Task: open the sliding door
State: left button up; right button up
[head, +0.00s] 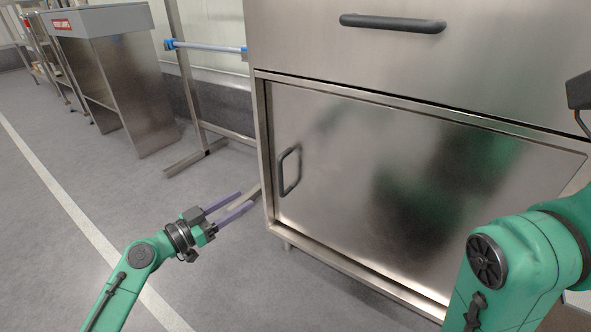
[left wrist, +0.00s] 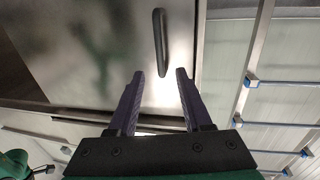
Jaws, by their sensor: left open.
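The sliding door (head: 390,190) is a brushed metal panel in the lower part of a metal cabinet. Its dark upright handle (head: 289,170) is near the door's left edge. The door covers the opening, with its left edge close to the cabinet's left frame. My left gripper (head: 245,200) is open and empty, its purple fingers pointing toward the handle from the left and apart from it. In the left wrist view, the handle (left wrist: 160,43) lies ahead of the gap between the open fingers (left wrist: 160,75). My right gripper is not in view.
A drawer with a black horizontal handle (head: 392,23) is above the door. A metal stand with a blue-ended bar (head: 205,46) is behind at left. A grey metal counter (head: 110,75) stands farther left. The floor at left is clear.

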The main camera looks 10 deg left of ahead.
aim_at(281, 192)
pick_arm(q)
jog(key=b+x, duration=0.1)
jog(key=x, duration=1.3)
grip_shut()
dwell(0.8)
